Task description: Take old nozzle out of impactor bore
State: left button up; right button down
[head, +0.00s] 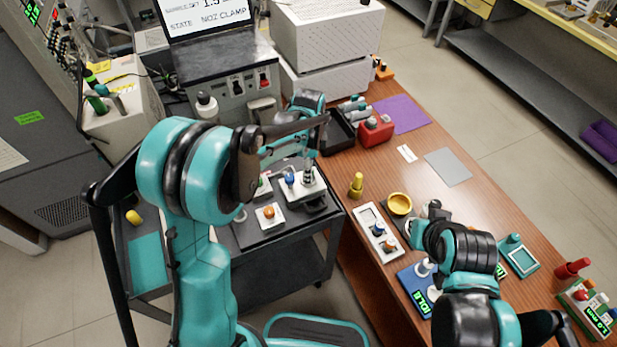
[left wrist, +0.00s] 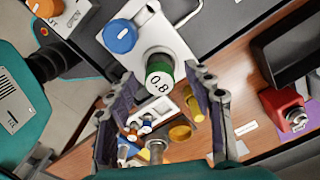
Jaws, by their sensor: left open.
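The nozzle, a cylinder with a green band marked 0.8 (left wrist: 159,82), stands on a white impactor block beside a blue knob (left wrist: 121,36). In the head view the white block (head: 300,192) sits on the dark cart top, and the blue knob (head: 288,178) shows there too. My left gripper (head: 311,155) is above the block. In the left wrist view its fingers (left wrist: 157,92) are apart, one on each side of the nozzle; I cannot tell whether they touch it. My right gripper (head: 432,212) is over the wooden bench at right, its fingers too small to read.
A white panel with an orange knob (head: 268,215) is left of the block. A screen reading "NOZ CLAMP" (head: 207,20) stands behind. The bench holds a red container (head: 375,131), a yellow bowl (head: 400,204), a white tray (head: 366,215) and a blue IDLE unit (head: 410,283).

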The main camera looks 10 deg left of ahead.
pick_arm(q)
jog(key=shift+f, duration=0.5)
jog(key=shift+r, duration=0.1)
grip_shut()
